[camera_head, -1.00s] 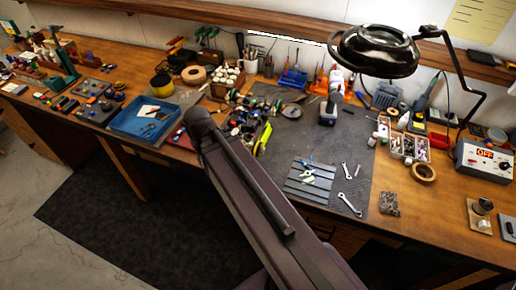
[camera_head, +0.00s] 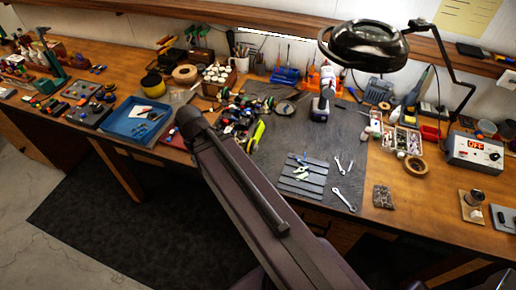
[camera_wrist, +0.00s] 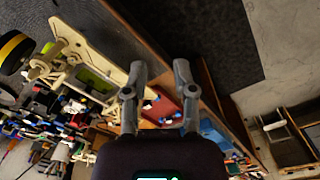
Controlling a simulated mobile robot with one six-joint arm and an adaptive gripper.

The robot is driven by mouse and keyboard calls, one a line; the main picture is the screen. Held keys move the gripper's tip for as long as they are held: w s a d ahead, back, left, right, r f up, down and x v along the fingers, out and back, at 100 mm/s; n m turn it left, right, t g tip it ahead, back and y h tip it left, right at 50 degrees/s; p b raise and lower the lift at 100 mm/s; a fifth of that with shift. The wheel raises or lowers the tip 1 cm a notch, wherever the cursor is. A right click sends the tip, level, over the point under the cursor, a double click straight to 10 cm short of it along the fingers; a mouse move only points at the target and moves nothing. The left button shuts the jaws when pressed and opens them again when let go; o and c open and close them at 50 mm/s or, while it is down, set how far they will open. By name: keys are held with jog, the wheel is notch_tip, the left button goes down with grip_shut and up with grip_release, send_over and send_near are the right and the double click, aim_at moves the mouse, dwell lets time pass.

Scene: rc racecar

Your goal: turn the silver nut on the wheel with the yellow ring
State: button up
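The racecar (camera_head: 236,118) sits on the dark mat in the head view, partly hidden behind my arm. A yellow-ringed wheel (camera_head: 256,136) shows at its right side. In the wrist view a black wheel with a yellow ring (camera_wrist: 14,50) is cut off by the left edge, beside the car's cream-coloured chassis part (camera_wrist: 100,55). I cannot make out the silver nut on it. My gripper (camera_wrist: 159,68) is open with nothing between its fingers, to the right of the wheel and apart from it. In the head view my arm hides the gripper.
A blue tray (camera_head: 134,121) lies left of the car. Wrenches (camera_head: 345,181) and a grey slotted plate (camera_head: 303,178) lie on the mat (camera_head: 330,140). A magnifier lamp (camera_head: 363,47) overhangs the bench. The bench edge and floor (camera_wrist: 285,75) show at right in the wrist view.

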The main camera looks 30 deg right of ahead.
notch_tip(320, 180, down, 3)
jog(key=b, duration=0.2)
jog(key=shift+r+b, duration=0.2)
jog(key=shift+b, duration=0.1)
